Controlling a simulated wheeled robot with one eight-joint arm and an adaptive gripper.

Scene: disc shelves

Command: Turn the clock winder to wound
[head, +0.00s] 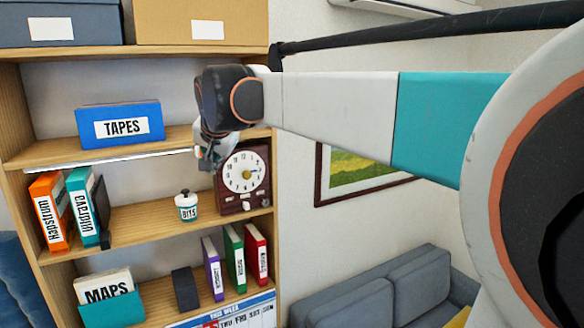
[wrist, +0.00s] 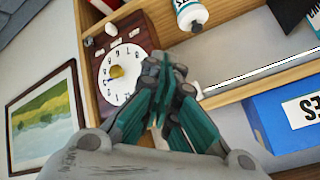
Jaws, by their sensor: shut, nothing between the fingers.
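The clock (head: 246,171) is a dark brown box with a round cream dial and a yellow centre, on the middle shelf at its right end. It also shows in the wrist view (wrist: 140,26), turned over. Small pale knobs (head: 246,206) sit along its lower front; I cannot tell which part is the winder. My gripper (head: 207,160) is at the clock's upper left, just under the shelf above. In the wrist view its teal and grey fingers (wrist: 163,62) are shut and empty, overlapping the clock's edge. I cannot tell whether they touch it.
A white jar (head: 186,207) stands left of the clock on the same shelf. Orange and teal binders (head: 50,212) stand at the far left. A framed picture (head: 345,172) hangs right of the bookcase.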

